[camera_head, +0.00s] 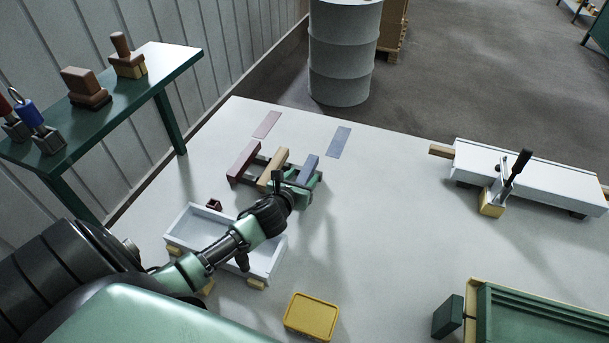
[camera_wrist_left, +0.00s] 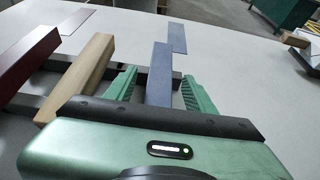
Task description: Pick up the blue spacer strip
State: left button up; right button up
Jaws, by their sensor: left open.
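The blue spacer strip (camera_head: 309,166) rests at the right end of a dark rack (camera_head: 250,184), beside a tan strip (camera_head: 273,169) and a dark red strip (camera_head: 243,161). My left gripper (camera_head: 303,187) is over the near part of the blue strip. In the left wrist view its open green fingers (camera_wrist_left: 159,88) stand on either side of the blue strip (camera_wrist_left: 160,72), with a gap to each side. The gripper body hides the strip's near end. My right gripper is not in view.
A flat blue patch (camera_head: 339,142) and a flat pink patch (camera_head: 267,124) lie on the white table beyond the rack. A white tray (camera_head: 262,263) sits under my left arm. A yellow tray (camera_head: 312,316) lies in front. A white fixture (camera_head: 540,176) stands at right.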

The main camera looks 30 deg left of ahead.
aim_at(305, 173)
pick_arm(q)
jog(key=x, duration=0.2)
jog(key=shift+w+f, duration=0.15)
jog(key=shift+w, duration=0.1)
jog(key=shift+s, duration=0.1)
jog(key=c, duration=0.4)
grip_shut()
notch_tip(305, 173, up, 20)
